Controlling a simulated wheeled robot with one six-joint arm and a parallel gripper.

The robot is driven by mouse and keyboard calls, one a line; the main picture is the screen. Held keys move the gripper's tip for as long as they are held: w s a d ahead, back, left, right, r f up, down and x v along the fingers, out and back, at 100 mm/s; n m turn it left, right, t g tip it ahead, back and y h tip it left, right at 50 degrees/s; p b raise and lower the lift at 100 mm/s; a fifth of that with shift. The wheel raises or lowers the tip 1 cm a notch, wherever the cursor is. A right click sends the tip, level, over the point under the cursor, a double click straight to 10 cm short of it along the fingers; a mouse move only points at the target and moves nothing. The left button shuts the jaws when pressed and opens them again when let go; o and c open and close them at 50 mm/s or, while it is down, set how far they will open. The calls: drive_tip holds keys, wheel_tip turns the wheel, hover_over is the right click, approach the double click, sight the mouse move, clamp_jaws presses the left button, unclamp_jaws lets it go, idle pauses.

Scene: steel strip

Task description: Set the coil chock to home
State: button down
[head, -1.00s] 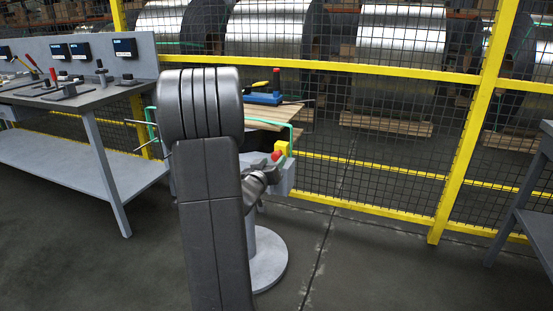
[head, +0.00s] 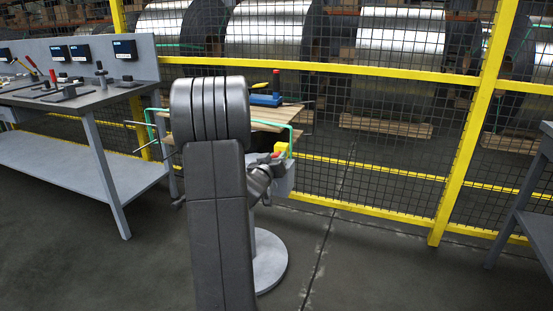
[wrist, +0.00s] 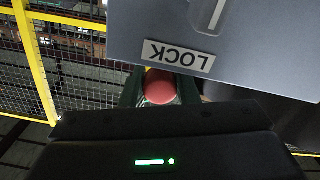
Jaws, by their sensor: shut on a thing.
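A grey unit stands on a round grey pedestal foot (head: 268,264) in the head view, with a yellow block (head: 281,150) on it. In the wrist view its grey face (wrist: 260,50) carries an upside-down LOCK label (wrist: 179,55) and a slot with a light bar. My gripper (wrist: 160,90) is shut on a red knob (wrist: 160,86), close below that label. In the head view the knob (head: 276,155) shows only as a small red spot beside the yellow block. My arm hides much of the unit. I cannot tell which part is the coil chock.
A grey workbench (head: 120,95) with tools stands at the left. A yellow mesh fence (head: 400,72) runs behind the unit, with large steel coils (head: 400,35) beyond. Another bench (head: 535,190) edges in at the right. The floor (head: 390,270) between is clear.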

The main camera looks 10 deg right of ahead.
drive_tip(key=w+a+p, duration=0.2)
drive_tip(key=a, duration=0.1)
drive_tip(key=w+a+p, duration=0.1)
drive_tip(key=shift+a+r, duration=0.1)
drive_tip(key=shift+a, duration=0.1)
drive_tip(key=c, duration=1.5)
unclamp_jaws()
drive_tip(key=o, duration=0.4)
drive_tip(key=shift+a, duration=0.2)
drive_tip(key=p+v, duration=0.1)
drive_tip(key=v, duration=1.2)
drive_tip(key=shift+s+a, duration=0.2)
drive_tip(key=shift+s, duration=0.1)
drive_tip(key=shift+w+d, duration=0.1)
